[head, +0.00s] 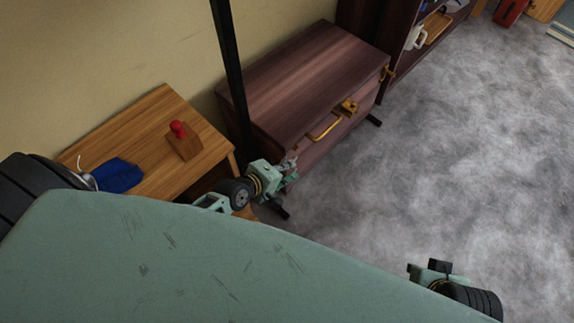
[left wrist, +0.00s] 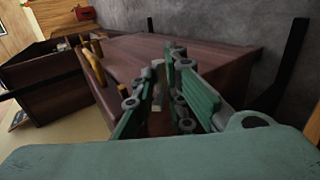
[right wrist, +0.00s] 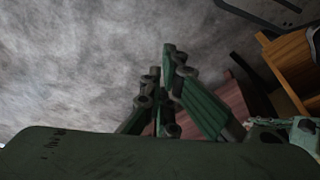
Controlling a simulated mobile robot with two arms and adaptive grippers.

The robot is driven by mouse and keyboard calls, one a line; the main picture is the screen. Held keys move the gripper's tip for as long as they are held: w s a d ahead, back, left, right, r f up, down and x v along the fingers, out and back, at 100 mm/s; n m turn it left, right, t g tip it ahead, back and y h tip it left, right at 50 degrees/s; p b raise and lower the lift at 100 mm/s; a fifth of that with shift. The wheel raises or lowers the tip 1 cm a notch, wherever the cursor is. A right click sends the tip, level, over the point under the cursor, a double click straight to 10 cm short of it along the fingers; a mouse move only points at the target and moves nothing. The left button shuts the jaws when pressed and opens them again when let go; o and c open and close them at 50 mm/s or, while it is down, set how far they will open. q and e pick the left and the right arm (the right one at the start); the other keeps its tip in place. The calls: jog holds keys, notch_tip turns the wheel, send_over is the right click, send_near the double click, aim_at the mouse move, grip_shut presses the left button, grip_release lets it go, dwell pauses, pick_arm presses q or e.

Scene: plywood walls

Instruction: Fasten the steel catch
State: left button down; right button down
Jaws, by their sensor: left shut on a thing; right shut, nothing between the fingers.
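The dark wood chest (head: 290,72) stands against the wall, with a yellow handle (head: 324,127) and a brass-coloured fitting (head: 348,106) on its front. My left gripper (head: 289,172) is at the chest's near front corner, shut on a small greyish piece there, seemingly the steel catch (head: 291,160). In the left wrist view a small pale piece (left wrist: 158,68) shows between the fingers of the left gripper (left wrist: 165,75), against the chest (left wrist: 135,55). The fingers hide most of it, so its position is unclear. My right gripper (right wrist: 163,65) is shut and empty, above the floor away from the chest.
A wooden side table (head: 150,108) stands left of the chest, with a red-knobbed wooden block (head: 183,142) and a blue cloth-like item (head: 118,175). A black post (head: 229,75) rises between table and chest. A dark shelf unit (head: 400,50) stands beyond. The grey floor (head: 460,150) at right is clear.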

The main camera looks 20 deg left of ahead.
pick_arm(q)
jog(key=shift+w+d+r+g+y+p, duration=0.1)
jog(key=shift+w+r+g+y+p, duration=0.3)
jog(key=shift+p, duration=1.2)
jog(key=shift+s+d+r+g+h+p, duration=0.15)
jog(key=shift+g+p, duration=0.45)
jog(key=shift+p, duration=1)
pick_arm(e)
jog(key=s+f, duration=0.3)
jog(key=f, duration=0.8)
jog(key=s+f+g, duration=0.1)
jog(key=s+f, duration=0.2)
jog(key=f, duration=0.8)
jog(key=shift+d+f, duration=0.25)
pick_arm(q)
jog(key=shift+w, duration=0.1)
jog(key=c, duration=1.8)
grip_release()
jog(key=shift+a, duration=0.1)
jog(key=shift+o, duration=0.2)
jog(key=v, duration=1.2)
